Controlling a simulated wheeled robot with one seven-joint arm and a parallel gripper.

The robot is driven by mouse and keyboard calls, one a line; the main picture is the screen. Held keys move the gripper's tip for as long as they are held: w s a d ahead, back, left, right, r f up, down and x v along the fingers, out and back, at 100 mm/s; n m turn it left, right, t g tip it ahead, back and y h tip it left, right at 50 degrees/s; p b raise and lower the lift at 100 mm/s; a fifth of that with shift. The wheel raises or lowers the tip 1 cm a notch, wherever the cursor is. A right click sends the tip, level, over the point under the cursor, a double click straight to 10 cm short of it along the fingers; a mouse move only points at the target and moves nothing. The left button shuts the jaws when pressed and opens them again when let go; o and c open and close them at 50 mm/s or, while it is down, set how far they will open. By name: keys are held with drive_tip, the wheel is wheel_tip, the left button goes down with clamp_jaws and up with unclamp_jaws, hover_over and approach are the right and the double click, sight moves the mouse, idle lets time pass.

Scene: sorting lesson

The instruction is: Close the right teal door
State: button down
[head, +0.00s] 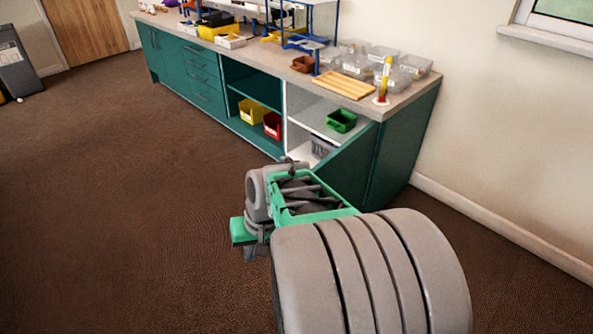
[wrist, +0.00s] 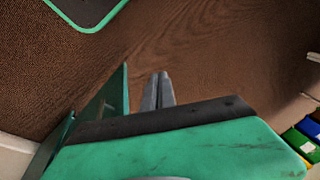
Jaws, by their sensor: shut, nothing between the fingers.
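The right teal door (head: 348,165) stands open at the right end of the teal cabinet (head: 408,140) in the head view, angled out from the white-lined compartment. My arm hides its lower part. In the wrist view, a teal panel that looks like this door (wrist: 116,98) stands just left of my gripper (wrist: 160,76). The fingers are together and empty, close beside the panel; I cannot tell if they touch it. In the head view my arm hides most of the gripper.
The open compartment holds a green bin (head: 341,121) and a grey bin (head: 321,147). Yellow (head: 251,111) and red (head: 272,125) bins sit in the bay to the left. The worktop (head: 268,60) carries trays and clear boxes. The brown floor to the left is clear.

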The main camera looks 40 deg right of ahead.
drive_tip(key=s+d+r+m+t+p, duration=0.35)
drive_tip(key=d+r+m+p, duration=0.3)
drive_tip(key=d, duration=0.45)
drive_tip(key=s+d+r+m+t+p, duration=0.3)
drive_tip(key=s+d+r+m+p, duration=0.25)
drive_tip(key=d, duration=0.55)
drive_tip(key=w+f, duration=0.7)
drive_tip(key=w, duration=0.5)
drive_tip(key=shift+w+a+f+h+b, duration=0.15)
drive_tip(key=shift+w+a+h+b, duration=0.1)
drive_tip(key=shift+a+h+b, duration=0.15)
drive_tip(key=shift+a, duration=0.1)
